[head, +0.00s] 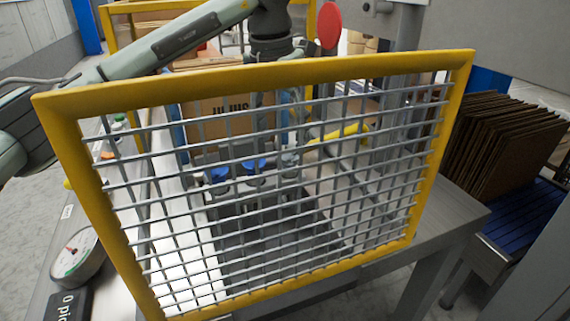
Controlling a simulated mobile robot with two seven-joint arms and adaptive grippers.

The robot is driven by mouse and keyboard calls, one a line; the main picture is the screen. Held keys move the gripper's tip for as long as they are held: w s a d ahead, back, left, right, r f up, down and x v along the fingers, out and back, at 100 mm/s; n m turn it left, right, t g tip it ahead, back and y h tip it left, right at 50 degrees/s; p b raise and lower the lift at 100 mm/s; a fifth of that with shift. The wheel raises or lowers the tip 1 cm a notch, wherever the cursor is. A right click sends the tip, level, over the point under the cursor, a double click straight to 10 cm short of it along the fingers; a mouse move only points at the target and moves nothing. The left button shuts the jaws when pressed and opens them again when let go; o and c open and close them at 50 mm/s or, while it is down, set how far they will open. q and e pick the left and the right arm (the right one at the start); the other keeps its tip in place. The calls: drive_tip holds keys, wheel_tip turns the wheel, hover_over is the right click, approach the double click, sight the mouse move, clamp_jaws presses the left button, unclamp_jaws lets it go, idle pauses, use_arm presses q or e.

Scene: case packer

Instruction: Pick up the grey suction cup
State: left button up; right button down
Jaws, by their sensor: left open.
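Behind the wire mesh, a row of suction-cup-like parts stands on a dark grey fixture. Two have blue tops, one on the left (215,174) and one in the middle (255,164). A greyer part (290,158) sits at the right end of the row; the mesh makes it hard to tell whether it is the grey suction cup. My left arm reaches over from the upper left, and my left gripper (278,112) points down behind the mesh, above the row. It is open; mesh bars partly hide its fingers. Whether it touches the grey part cannot be told. My right gripper is not visible.
A yellow-framed mesh guard (255,82) stands in front of the work area. A cardboard box (215,118) is behind the row, and a yellow bar (340,134) lies to the right. A gauge (75,254) is at lower left. Flat cardboard (505,140) is stacked at right.

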use_arm(q)
drive_tip(key=f, duration=0.1)
drive_tip(key=d+f, duration=0.1)
drive_tip(key=f, duration=0.3)
drive_tip(key=shift+w+d, duration=0.2)
drive_tip(key=shift+d, duration=0.05)
drive_tip(key=shift+r, duration=0.1)
drive_tip(key=c, duration=1.1)
